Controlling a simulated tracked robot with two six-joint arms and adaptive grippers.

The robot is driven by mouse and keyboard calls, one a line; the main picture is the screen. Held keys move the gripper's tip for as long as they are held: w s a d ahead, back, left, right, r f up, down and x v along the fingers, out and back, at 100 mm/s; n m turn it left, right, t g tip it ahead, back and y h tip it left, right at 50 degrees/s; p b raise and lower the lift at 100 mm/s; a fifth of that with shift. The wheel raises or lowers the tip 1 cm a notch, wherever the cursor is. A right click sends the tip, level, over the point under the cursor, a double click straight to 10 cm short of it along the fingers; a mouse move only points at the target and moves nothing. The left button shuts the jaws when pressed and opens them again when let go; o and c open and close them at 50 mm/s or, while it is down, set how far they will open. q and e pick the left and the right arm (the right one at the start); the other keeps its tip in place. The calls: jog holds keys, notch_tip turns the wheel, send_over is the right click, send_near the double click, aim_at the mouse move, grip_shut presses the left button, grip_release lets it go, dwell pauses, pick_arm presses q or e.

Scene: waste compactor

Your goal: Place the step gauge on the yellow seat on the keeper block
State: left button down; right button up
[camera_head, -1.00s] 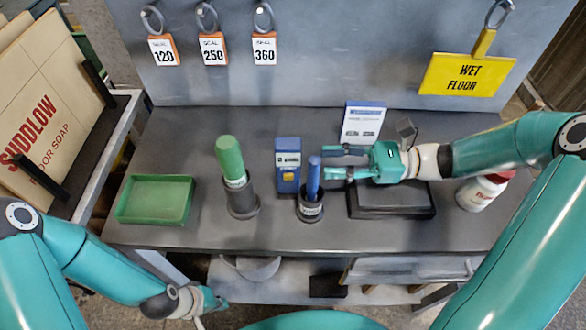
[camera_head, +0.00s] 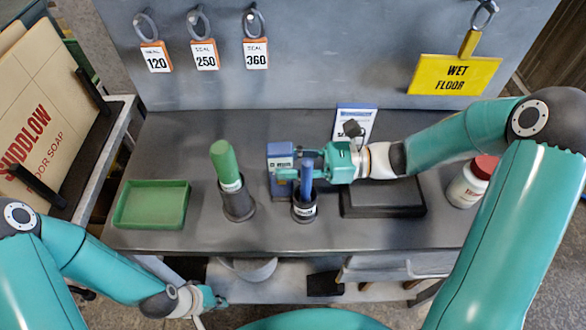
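A blue upright block (camera_head: 279,152) with a pale label stands at mid-table; a yellow patch showed on its front earlier and is now covered. I cannot tell whether it is the step gauge or the keeper block with the yellow seat. My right gripper (camera_head: 291,163) reaches in from the right with its fingers apart. Its near finger crosses the block's front; its far finger reaches toward the block's back right. Contact is unclear. A blue rod (camera_head: 307,178) stands in a dark cup (camera_head: 304,211) just in front of the fingers. My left gripper (camera_head: 214,300) hangs low left, before the table.
A green rod (camera_head: 226,163) stands in a dark cup, left of the block. A green tray (camera_head: 152,205) lies at left. A black slab (camera_head: 383,205) lies under my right forearm, with a white red-lidded jar (camera_head: 469,183) beyond. A white card (camera_head: 354,119) stands behind.

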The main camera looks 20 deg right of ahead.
grip_shut()
jog(key=shift+r, duration=0.1)
